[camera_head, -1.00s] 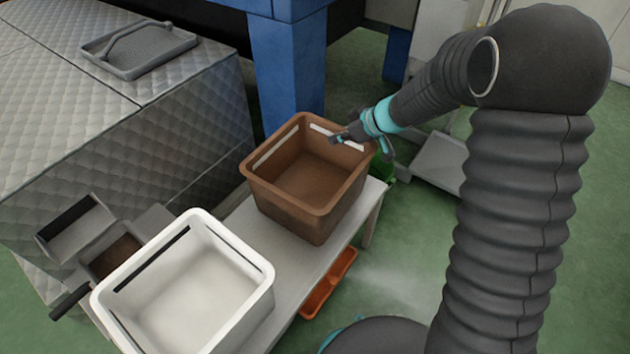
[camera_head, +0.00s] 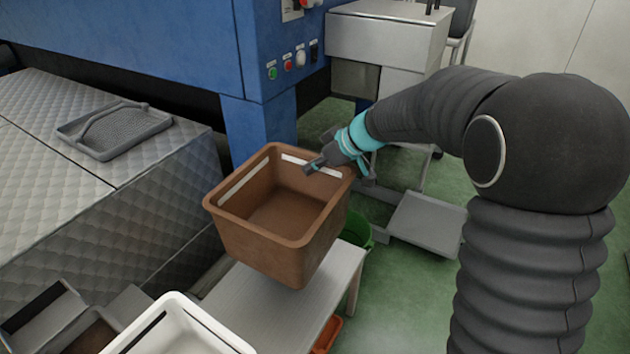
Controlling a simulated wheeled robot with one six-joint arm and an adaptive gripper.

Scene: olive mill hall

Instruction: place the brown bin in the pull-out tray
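The brown bin (camera_head: 262,237) is upright with an empty inside, above the pale bench (camera_head: 262,312). Its underside appears raised a little off the bench top. My gripper (camera_head: 318,168) is at the bin's far right wall, by the handle slot, with a finger showing inside the rim. It appears shut on that wall; the other finger is mostly hidden. A flat grey tray (camera_head: 428,222), which looks like the pull-out tray, is low at the right, beyond the bench. It is empty and apart from the bin.
A white bin (camera_head: 182,335) stands on the near bench end. A green bucket (camera_head: 357,230) is partly hidden behind the bench. A blue machine (camera_head: 150,50) with buttons stands behind. A mesh tray (camera_head: 115,130) lies on the quilted cover at left. Green floor is open at right.

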